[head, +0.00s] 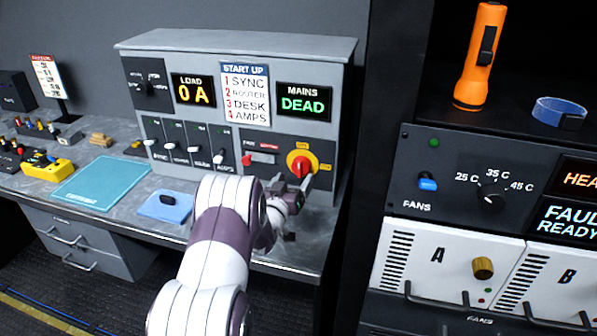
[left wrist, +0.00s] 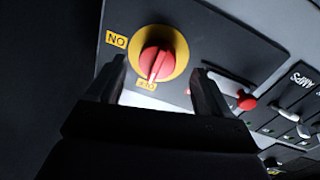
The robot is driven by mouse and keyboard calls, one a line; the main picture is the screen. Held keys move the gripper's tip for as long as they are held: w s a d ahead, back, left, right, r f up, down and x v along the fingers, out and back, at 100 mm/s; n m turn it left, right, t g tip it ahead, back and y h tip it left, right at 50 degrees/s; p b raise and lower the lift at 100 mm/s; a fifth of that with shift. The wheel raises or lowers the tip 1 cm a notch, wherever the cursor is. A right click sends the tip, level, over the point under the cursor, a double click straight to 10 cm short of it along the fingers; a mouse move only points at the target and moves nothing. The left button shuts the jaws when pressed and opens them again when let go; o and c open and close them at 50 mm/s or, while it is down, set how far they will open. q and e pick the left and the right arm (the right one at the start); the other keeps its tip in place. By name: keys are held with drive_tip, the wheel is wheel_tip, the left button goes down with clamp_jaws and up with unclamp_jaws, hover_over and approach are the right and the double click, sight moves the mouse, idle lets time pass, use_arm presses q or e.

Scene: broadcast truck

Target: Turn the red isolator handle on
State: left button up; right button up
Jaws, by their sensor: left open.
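The red isolator handle (head: 299,165) sits on a round yellow plate at the lower right of the grey console's front. In the left wrist view the handle (left wrist: 153,62) points at the yellow OFF label (left wrist: 147,84), and the yellow ON label (left wrist: 116,40) is to its left. My left gripper (head: 300,187) is just in front of and below the handle. In the left wrist view its open fingers (left wrist: 158,80) lie on either side of the handle's lower end, with gaps; I cannot tell whether they reach its depth. My right gripper is not in view.
A small red switch (left wrist: 246,102) is beside the isolator, near one finger. The MAINS display (head: 303,104) reads DEAD and the LOAD display (head: 194,91) reads 0 A. A row of breaker switches (head: 190,145) is to the left. A dark rack (head: 460,165) stands right of the console.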

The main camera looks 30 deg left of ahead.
sight(299, 172)
use_arm(q)
drive_tip(key=shift+w+a+r, duration=0.1)
drive_tip(key=shift+w+r, duration=0.05)
drive_tip(key=shift+w, duration=0.45)
drive_tip(key=shift+w+r, duration=0.15)
drive_tip(key=shift+w, duration=0.75)
drive_tip(key=shift+w+a+f, duration=0.15)
drive_tip(key=shift+w, duration=0.15)
drive_tip(key=shift+s, duration=0.1)
drive_tip(key=c, duration=1)
drive_tip(key=shift+c, duration=0.2)
